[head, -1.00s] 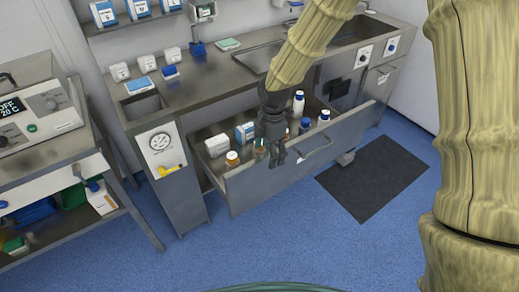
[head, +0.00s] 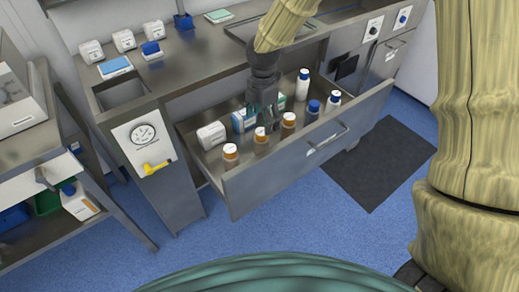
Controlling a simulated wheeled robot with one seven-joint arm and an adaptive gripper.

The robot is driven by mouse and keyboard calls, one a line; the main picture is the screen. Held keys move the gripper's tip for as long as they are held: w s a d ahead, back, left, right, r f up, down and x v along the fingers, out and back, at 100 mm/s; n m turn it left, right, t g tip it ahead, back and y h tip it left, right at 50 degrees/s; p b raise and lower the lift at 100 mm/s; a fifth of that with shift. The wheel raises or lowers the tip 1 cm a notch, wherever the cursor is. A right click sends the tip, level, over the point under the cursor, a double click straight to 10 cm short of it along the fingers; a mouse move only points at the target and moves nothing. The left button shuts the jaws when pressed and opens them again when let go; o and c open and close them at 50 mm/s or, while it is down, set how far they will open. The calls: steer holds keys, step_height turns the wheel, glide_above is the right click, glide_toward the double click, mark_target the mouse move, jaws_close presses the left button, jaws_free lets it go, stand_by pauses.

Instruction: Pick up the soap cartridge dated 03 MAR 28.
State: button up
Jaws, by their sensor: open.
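The open drawer (head: 305,151) under the counter holds a white cartridge-like container (head: 211,135) lying at its left end. Several amber bottles with white caps (head: 231,154) stand along the drawer's front. No date is readable, so I cannot tell which thing is the cartridge dated 03 MAR 28. My gripper (head: 266,122) is open and points down into the drawer, right of the white container and behind the amber bottles. It hides part of the box and a green-and-white item (head: 280,101). I see nothing held.
A white bottle (head: 303,84) and blue-capped bottles (head: 312,112) fill the drawer's right side. Small white containers (head: 124,41) stand on the counter (head: 190,75). A side table (head: 75,205) is at left.

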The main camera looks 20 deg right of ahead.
mark_target(261, 142)
steer(key=shift+w+f+b, duration=0.15)
steer(key=shift+f+b, duration=0.2)
steer(key=shift+f, duration=0.45)
steer(key=shift+a+f, duration=0.1)
steer(key=shift+f, duration=5.05)
steer(key=c, duration=1.4)
steer(key=shift+w+r, duration=0.1)
steer(key=shift+r, duration=0.1)
